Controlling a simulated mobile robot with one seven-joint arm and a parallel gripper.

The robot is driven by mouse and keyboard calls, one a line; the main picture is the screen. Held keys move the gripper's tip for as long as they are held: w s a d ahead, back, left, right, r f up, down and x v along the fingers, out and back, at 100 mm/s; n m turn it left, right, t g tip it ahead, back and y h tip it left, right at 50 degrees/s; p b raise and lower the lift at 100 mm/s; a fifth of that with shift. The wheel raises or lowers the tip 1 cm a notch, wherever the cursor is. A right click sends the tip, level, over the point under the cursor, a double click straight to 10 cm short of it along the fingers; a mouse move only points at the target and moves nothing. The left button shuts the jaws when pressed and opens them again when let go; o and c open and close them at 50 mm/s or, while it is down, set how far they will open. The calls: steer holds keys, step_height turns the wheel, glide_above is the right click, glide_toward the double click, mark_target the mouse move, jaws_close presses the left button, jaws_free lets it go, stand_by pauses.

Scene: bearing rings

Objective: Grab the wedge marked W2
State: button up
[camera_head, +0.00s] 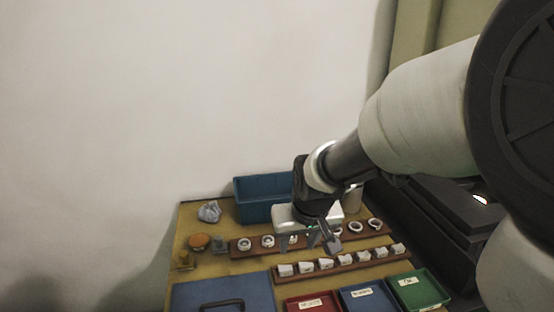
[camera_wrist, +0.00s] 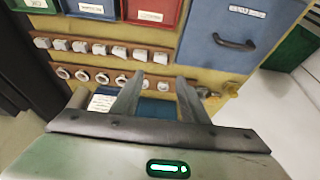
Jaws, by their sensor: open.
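Several small white wedge-like blocks (camera_head: 325,263) stand in a row on a brown wooden strip; any marks on them are too small to read, so I cannot tell which is W2. The row also shows in the wrist view (camera_wrist: 98,49), beyond my fingertips. My gripper (camera_head: 322,243) is open above the table, over the ring row and behind the wedge row in the head view. In the wrist view, my gripper's two fingers (camera_wrist: 156,82) are spread apart with nothing held between them.
White rings (camera_head: 267,241) sit on a second strip, partly hidden by my gripper. A blue bin (camera_head: 256,190) stands behind. Red (camera_head: 311,300), blue (camera_head: 366,297) and green (camera_head: 418,288) labelled trays and a blue handled case (camera_head: 205,294) lie in front. An orange disc (camera_head: 199,241) lies left.

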steer(key=w+f, duration=0.2)
steer(key=b, duration=0.3)
glide_toward(286, 268)
steer(key=x, duration=0.3)
steer(key=b+x, duration=0.1)
steer(key=x, duration=0.4)
steer(key=shift+b, duration=0.35)
steer(key=c, duration=0.9)
